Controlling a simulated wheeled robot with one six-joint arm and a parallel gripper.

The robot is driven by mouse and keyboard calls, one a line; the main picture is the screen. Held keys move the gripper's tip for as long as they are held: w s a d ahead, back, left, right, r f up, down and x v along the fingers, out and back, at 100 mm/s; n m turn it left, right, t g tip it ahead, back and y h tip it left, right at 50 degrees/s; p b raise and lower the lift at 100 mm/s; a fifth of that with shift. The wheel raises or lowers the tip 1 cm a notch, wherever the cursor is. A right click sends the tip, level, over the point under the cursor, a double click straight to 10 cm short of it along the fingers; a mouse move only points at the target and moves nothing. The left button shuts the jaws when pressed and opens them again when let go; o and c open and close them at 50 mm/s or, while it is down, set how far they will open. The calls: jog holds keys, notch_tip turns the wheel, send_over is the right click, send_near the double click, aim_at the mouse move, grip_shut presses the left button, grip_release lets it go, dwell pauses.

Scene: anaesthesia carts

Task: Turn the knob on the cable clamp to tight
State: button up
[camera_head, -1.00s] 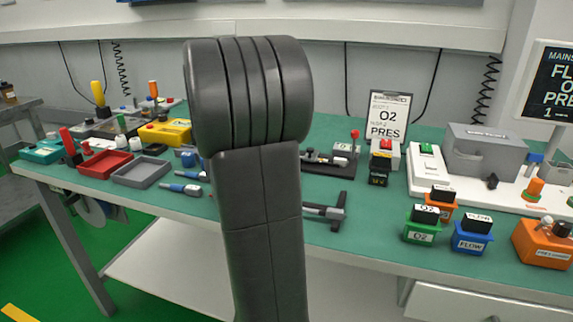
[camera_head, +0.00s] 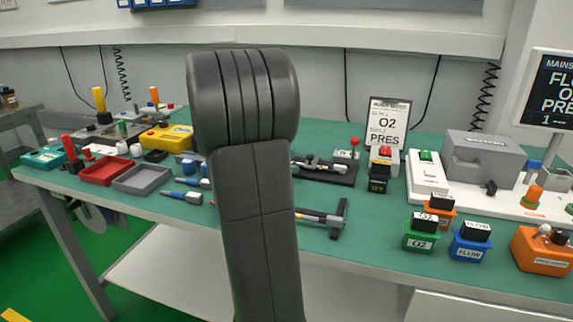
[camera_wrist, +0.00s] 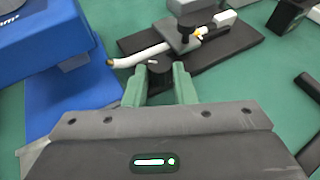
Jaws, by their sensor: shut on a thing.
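The cable clamp shows in the wrist view as a flat black base (camera_wrist: 222,47) with a pale cable (camera_wrist: 150,52) running across it under a dark clamp block. The exact knob setting is hard to tell.
A blue block (camera_wrist: 45,40) stands close left of the gripper in the wrist view. In the head view, a black T-shaped tool (camera_head: 335,218) lies near the front edge, a red-topped block (camera_head: 383,157) stands right of the clamp, and a grey tray (camera_head: 143,177) lies left.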

jog(key=shift+h, duration=0.3)
jog(key=o, duration=0.7)
jog(key=shift+a, duration=0.1)
jog(key=p+v, duration=0.1)
jog(key=v, duration=0.3)
jog(key=p+v, duration=0.1)
jog(key=v, duration=0.8)
jog(key=shift+a+r+p, duration=0.3)
jog(key=shift+r+p, duration=0.1)
